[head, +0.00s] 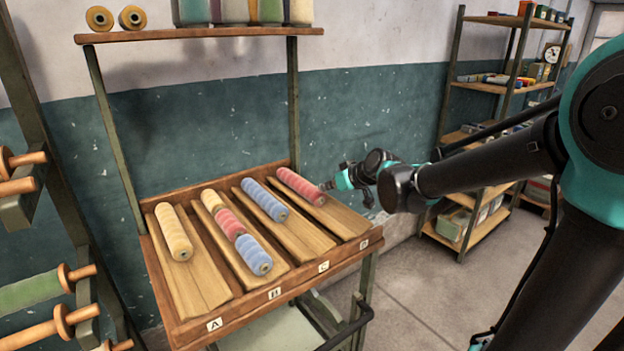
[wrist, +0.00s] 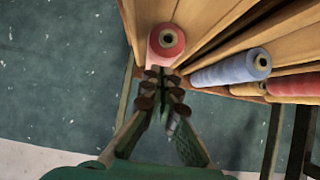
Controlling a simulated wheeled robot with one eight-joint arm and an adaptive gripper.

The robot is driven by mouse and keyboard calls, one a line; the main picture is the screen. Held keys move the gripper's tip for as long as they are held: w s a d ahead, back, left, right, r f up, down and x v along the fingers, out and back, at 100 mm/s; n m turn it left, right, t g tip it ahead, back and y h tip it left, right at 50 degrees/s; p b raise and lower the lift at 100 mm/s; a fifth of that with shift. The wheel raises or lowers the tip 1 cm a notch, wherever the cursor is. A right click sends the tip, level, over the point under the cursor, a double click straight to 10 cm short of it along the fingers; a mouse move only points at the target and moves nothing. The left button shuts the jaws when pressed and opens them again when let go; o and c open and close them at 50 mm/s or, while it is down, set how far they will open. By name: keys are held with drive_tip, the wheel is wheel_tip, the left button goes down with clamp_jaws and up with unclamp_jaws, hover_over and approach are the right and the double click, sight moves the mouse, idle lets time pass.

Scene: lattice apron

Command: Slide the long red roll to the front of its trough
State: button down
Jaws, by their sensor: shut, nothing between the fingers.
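The long red roll (head: 300,186) lies lengthwise in the rightmost trough (head: 340,217), toward its back. Bare wood shows in front of the roll. In the wrist view the red roll (wrist: 163,47) shows its near end with a dark core hole. I cannot tell whether the fingertips touch the roll.
A long blue roll (head: 264,200) lies in trough C. Trough B holds short yellow, red and blue rolls in a line. A yellow roll (head: 174,232) lies in trough A. A rack post (head: 293,118) rises behind the red roll. Open floor (head: 420,275) lies right of the rack.

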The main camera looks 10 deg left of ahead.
sight(302, 180)
drive_tip(key=w+a, duration=0.5)
drive_tip(key=w+a+f, duration=0.1)
drive_tip(key=w+a, duration=0.1)
drive_tip(key=a, duration=0.1)
drive_tip(key=shift+w+a, duration=0.2)
drive_tip(key=shift+w, duration=0.1)
drive_tip(key=shift+s+f, duration=0.15)
drive_tip(key=shift+f, duration=0.15)
drive_tip(key=shift+d, duration=0.1)
drive_tip(key=shift+s+d+f, duration=0.1)
drive_tip(key=shift+s+d, duration=0.1)
drive_tip(key=s+d, duration=0.5)
drive_tip(key=d, duration=0.1)
drive_tip(key=s+d, duration=0.6)
drive_tip(key=shift+s+d, duration=0.1)
drive_tip(key=shift+d, duration=0.05)
drive_tip(key=shift+r, duration=0.7)
